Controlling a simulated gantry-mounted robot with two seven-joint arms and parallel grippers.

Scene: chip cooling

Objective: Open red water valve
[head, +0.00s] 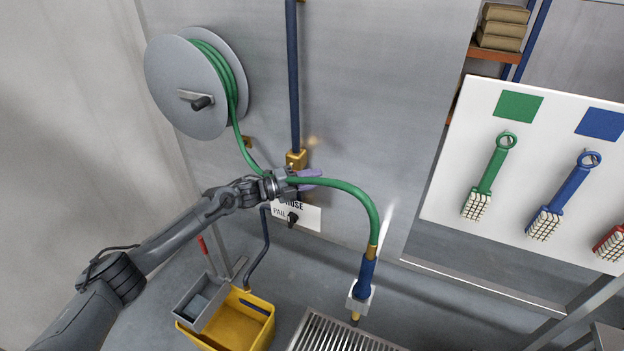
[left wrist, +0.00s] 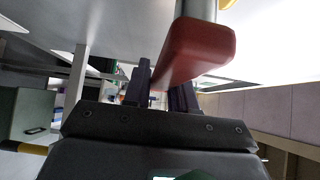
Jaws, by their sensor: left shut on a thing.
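The red water valve handle (left wrist: 197,50) fills the upper middle of the left wrist view, with a pale metal stem above it. My left gripper (left wrist: 163,84) is shut on the end of this red handle, one dark finger on each side. In the head view my left gripper (head: 307,178) is at the wall, by the brass fitting (head: 296,160) under the blue pipe (head: 293,80). The green hose passes across it there. The red handle is hidden in the head view. My right gripper is not in view.
The green hose (head: 355,190) runs from the wall reel (head: 180,95) to a blue nozzle (head: 365,278). A yellow mop bucket (head: 240,325) and a floor grate (head: 335,335) are below. A brush board (head: 540,165) is at right.

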